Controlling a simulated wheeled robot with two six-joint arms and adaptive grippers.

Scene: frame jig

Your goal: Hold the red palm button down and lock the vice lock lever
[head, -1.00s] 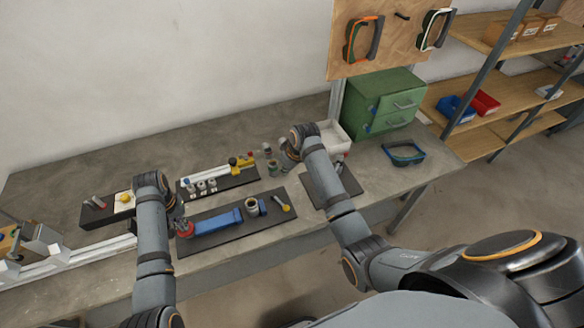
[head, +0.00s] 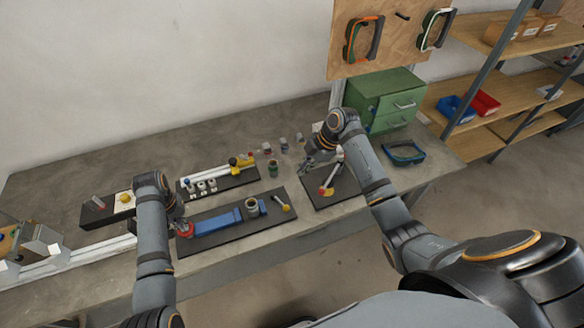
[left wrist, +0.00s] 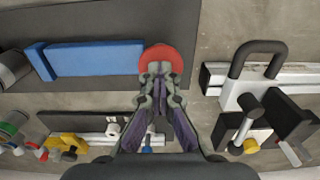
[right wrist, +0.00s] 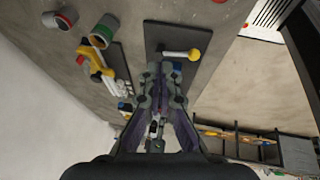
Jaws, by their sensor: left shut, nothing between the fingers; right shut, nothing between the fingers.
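The red palm button (head: 184,229) sits at the left end of a dark board, beside a blue vice (head: 218,222). My left gripper (left wrist: 157,70) is shut and empty, its fingertips over the edge of the red button (left wrist: 168,54) in the left wrist view. I cannot tell whether the button is pressed down. My right gripper (head: 307,167) is shut and empty, above and apart from the lever.
A grey cylinder (head: 252,206) stands at the vice. A green cabinet (head: 380,100) stands behind my right arm.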

